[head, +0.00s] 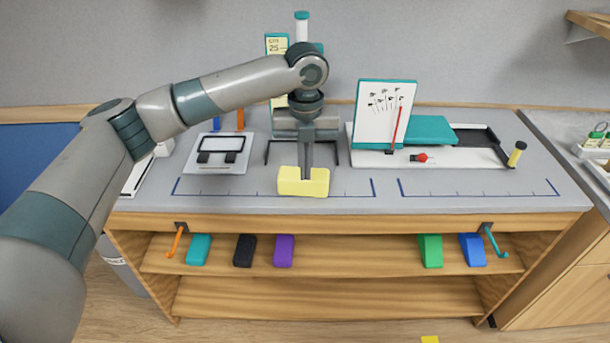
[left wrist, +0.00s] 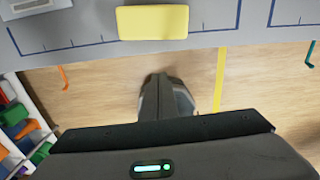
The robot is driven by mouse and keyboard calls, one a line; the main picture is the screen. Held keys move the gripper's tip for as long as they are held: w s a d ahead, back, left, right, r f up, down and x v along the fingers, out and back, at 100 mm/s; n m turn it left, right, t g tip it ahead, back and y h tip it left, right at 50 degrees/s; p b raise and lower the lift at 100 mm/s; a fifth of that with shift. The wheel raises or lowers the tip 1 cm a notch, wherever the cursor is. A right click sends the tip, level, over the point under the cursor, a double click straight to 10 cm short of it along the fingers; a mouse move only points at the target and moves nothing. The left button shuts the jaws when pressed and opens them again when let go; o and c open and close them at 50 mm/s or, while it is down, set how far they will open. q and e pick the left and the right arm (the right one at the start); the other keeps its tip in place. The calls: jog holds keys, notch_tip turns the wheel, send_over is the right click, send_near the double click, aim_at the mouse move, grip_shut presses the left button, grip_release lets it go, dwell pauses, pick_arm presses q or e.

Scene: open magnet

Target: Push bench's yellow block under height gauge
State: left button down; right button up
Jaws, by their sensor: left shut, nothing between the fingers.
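The yellow block (head: 303,188) lies on the grey bench top near its front edge, at the ruled blue line. It also shows whole at the top of the left wrist view (left wrist: 152,22). My left gripper (head: 308,176) points down with its fingers shut and empty. Its tips overlap the block in the head view. In the left wrist view the shut fingers (left wrist: 160,80) show apart from the block, on its near side; contact is not visible. The height gauge, a post with a teal cap (head: 302,16), stands behind my arm, which hides much of it. My right gripper is out of view.
A yellow card (head: 277,45) stands by the gauge. A framed plate (head: 216,154) is to the left; a dial board (head: 384,113) and white track (head: 460,158) are to the right. Coloured blocks sit on the shelf (head: 345,255) below. The bench's front right is clear.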

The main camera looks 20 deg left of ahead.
pick_arm(q)
jog(key=f+p, duration=0.1)
jog(key=f, duration=0.2)
jog(key=w+f+p, duration=0.1)
jog(key=f, duration=0.2)
jog(key=w+f+p, duration=0.1)
jog(key=f+p, duration=0.1)
jog(key=f, duration=0.1)
jog(key=shift+a+f, duration=0.2)
jog(key=shift+a, duration=0.2)
jog(key=shift+w+a+f+p, duration=0.1)
jog(key=shift+w+a+p, duration=0.1)
jog(key=shift+w, duration=0.25)
jog(key=shift+w+a+f+p, duration=0.1)
jog(key=shift+w+p, duration=0.05)
jog(key=shift+w, duration=0.3)
